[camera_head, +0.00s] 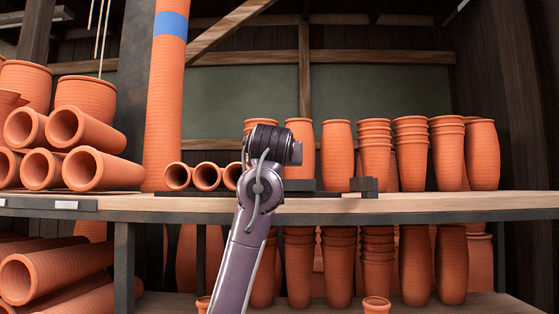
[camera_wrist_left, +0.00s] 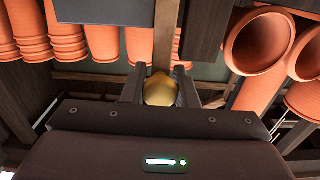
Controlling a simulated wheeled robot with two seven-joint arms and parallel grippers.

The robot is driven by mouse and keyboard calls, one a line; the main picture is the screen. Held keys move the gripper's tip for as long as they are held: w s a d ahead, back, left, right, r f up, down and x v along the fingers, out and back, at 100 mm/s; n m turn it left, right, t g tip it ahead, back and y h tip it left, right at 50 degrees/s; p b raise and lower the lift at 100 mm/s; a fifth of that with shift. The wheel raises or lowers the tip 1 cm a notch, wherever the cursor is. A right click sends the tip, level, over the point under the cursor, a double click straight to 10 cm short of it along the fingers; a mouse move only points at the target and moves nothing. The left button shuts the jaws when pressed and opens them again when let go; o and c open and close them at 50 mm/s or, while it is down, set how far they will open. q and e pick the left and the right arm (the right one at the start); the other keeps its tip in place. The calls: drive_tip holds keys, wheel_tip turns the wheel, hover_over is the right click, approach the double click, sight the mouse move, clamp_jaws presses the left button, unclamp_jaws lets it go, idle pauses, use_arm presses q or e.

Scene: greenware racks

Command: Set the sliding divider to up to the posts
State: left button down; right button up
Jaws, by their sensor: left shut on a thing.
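My left gripper (camera_wrist_left: 160,85) is shut on a rounded yellow knob (camera_wrist_left: 160,92), with one dark finger on either side of it. In the head view my left wrist hides the fingers and the knob at the shelf's front edge. A dark low piece (camera_head: 305,187) shows just right of the wrist on the shelf, and a small dark block (camera_head: 364,185) stands farther right. I cannot tell which of these belongs to the sliding divider or the posts. My right gripper is in neither view.
The wooden shelf (camera_head: 430,203) carries stacked clay pipes (camera_head: 95,168) on the left, a tall clay column with a blue band (camera_head: 165,110), and several tall pots (camera_head: 410,150) on the right. A lower shelf holds more pots. The shelf front right of the block is clear.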

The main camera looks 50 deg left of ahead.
use_arm(q)
drive_tip(key=c, duration=1.2)
unclamp_jaws()
drive_tip(key=shift+o, duration=0.2)
drive_tip(key=shift+s, duration=0.1)
drive_tip(key=shift+s+d, duration=0.2)
drive_tip(key=shift+d, duration=0.1)
drive_tip(key=b+v, duration=0.2)
drive_tip(key=v, duration=0.5)
drive_tip(key=shift+a, duration=0.1)
drive_tip(key=shift+f, duration=0.1)
